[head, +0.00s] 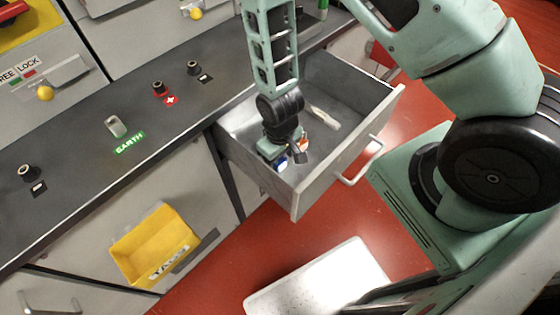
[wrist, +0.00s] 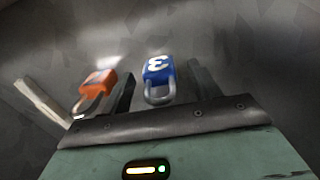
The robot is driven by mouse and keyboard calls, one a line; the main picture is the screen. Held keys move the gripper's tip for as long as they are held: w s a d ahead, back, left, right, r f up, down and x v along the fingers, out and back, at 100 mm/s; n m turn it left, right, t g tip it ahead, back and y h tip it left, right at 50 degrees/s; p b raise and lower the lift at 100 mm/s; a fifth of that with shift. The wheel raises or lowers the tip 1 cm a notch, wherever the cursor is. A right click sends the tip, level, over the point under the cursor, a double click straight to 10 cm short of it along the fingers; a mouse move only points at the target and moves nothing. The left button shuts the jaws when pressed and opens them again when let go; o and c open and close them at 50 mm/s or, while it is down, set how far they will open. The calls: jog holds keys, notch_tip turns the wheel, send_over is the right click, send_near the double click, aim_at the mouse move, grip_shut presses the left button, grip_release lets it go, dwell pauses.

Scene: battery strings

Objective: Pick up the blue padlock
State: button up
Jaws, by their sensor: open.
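The blue padlock (wrist: 158,69) has a white "3" on its body and a grey shackle. In the wrist view it lies between my open gripper's (wrist: 162,72) two dark fingers, its shackle toward the palm. I cannot tell whether a finger touches it. In the head view my gripper (head: 285,152) points down inside the open drawer (head: 345,130), and part of the blue padlock (head: 282,164) shows beside it, partly hidden by the gripper.
An orange padlock (wrist: 98,82) lies just outside the left finger in the wrist view. A pale stick-like object (head: 324,118) lies farther back in the drawer. Drawer walls surround my gripper. A yellow bin (head: 155,243) hangs on the cabinet front.

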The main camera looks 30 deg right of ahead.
jog(key=shift+f, duration=0.75)
jog(key=c, duration=1.1)
notch_tip(320, 180, up, 10)
jog(key=shift+r, duration=0.1)
